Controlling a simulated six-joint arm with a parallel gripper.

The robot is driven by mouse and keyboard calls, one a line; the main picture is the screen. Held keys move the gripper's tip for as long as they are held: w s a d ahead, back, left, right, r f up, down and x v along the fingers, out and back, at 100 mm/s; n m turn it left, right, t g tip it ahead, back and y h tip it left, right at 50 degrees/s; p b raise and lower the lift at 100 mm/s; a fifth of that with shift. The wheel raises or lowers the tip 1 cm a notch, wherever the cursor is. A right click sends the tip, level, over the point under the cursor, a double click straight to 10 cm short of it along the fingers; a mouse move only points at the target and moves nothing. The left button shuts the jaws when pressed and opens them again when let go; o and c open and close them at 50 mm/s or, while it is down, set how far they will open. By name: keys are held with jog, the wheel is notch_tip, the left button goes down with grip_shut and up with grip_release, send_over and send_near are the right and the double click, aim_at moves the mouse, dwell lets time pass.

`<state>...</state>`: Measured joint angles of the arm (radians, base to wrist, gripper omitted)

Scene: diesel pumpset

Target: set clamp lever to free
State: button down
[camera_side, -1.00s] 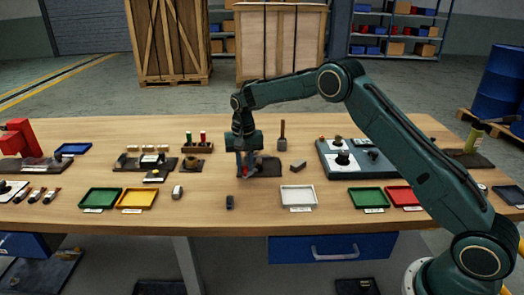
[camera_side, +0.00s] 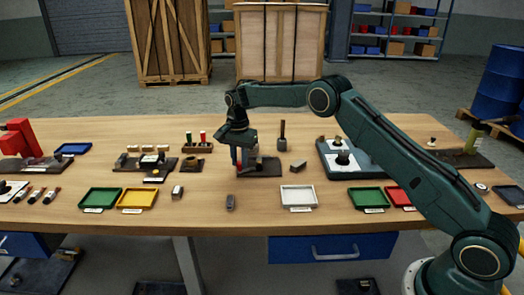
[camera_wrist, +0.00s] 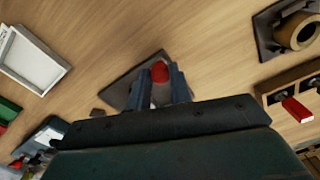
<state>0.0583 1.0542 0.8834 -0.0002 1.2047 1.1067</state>
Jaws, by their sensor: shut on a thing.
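The clamp lever shows a red knob (camera_wrist: 160,72) in the wrist view, between the two blue-grey fingers of my gripper (camera_wrist: 163,80). Its dark base plate (camera_wrist: 118,92) lies flat on the table under the fingers. In the side view my gripper (camera_side: 239,170) is low over the left part of the dark plate (camera_side: 268,167), with a trace of red at the fingertips. The fingers are closed on the knob. The lever's shaft and pivot are mostly hidden by my fingers and wrist.
A wooden block with red and green pegs (camera_side: 197,144) stands left of the plate.

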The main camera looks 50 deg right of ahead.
aim_at(240, 162)
jog(key=shift+r, duration=0.1)
jog(key=c, duration=1.3)
grip_release()
jog(key=shift+o, duration=0.2)
notch_tip(240, 162, up, 14)
